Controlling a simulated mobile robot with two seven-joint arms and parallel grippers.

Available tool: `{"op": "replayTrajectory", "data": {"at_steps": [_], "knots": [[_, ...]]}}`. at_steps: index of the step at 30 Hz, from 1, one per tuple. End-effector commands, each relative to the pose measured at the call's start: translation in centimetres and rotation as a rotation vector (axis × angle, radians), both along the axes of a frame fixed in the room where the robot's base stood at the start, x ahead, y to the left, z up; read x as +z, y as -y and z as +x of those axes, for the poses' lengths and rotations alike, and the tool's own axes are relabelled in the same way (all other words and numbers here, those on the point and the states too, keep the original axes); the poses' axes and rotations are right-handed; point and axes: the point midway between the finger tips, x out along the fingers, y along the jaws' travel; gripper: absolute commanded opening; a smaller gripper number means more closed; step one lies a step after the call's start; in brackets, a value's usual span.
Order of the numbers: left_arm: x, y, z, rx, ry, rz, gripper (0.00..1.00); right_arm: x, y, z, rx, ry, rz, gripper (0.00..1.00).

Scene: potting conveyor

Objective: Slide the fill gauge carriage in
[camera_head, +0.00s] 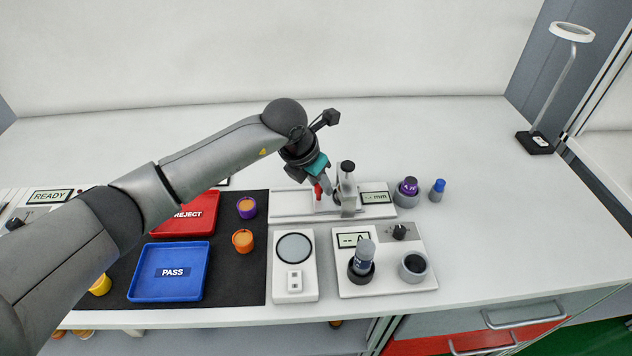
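The fill gauge is a long white base (290,206) with a small display reading "-.- mm" (375,197) at its right end. Its carriage (348,198) appears to be the upright grey block on the base, left of the display, with a black round top (347,167). My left gripper (322,191) reaches in from the left, points down and is close beside the carriage's left side. A small red part (318,191) shows at its fingertips. Whether the fingers touch or grip anything is hidden. My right gripper is out of view.
A red REJECT tray (190,226) and a blue PASS tray (135,288) lie on a dark mat (240,286). Purple (246,207) and orange (242,240) pots stand nearby. In front of the gauge are a scale (296,262) and a meter (400,262).

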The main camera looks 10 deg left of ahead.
Motion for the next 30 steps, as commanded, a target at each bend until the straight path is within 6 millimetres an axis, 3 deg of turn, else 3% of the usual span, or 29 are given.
{"op": "replayTrajectory", "data": {"at_steps": [6, 17, 23, 30], "knots": [[0.0, 0.0, 0.0, -0.001, -0.002, 0.001, 0.55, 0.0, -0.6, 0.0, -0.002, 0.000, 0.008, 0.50], [0.6, -0.3, -0.2, 0.001, -0.001, 0.004, 0.55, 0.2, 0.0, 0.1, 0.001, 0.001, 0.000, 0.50], [3.7, -1.0, -1.2, 0.000, 0.003, 0.005, 0.55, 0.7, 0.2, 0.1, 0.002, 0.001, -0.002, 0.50], [9.0, -2.0, -3.2, -0.001, 0.002, 0.004, 0.55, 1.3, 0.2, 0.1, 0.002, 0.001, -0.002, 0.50]]}}
